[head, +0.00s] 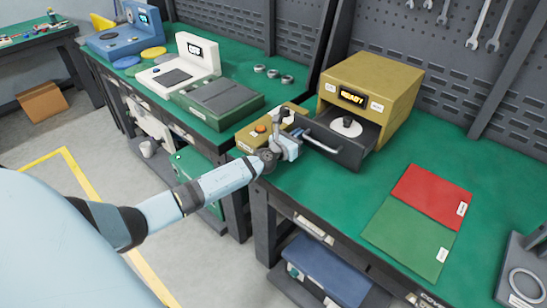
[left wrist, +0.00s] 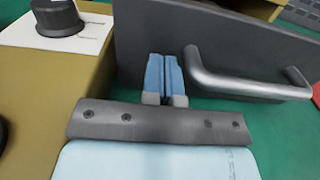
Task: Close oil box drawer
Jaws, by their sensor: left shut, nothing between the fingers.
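The oil box (head: 395,88) is a mustard-yellow case with a lit display, standing on the green bench. Its dark grey drawer (head: 335,146) is pulled out toward me and holds a white disc with a black knob (head: 346,126). The drawer's metal handle (head: 320,144) faces me; it also shows in the left wrist view (left wrist: 240,85). My left gripper (head: 291,142) is shut and empty at the drawer front. In the left wrist view its blue fingertips (left wrist: 165,75) are left of the handle, before the front panel (left wrist: 225,45). I cannot tell whether they touch it. My right gripper is out of view.
A small yellow box with an orange button (head: 261,128) stands close left of the drawer. A red and green mat (head: 415,230) lies to the right. Green bench surface (head: 325,190) is clear in front of the drawer. Wrenches hang on the back panel.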

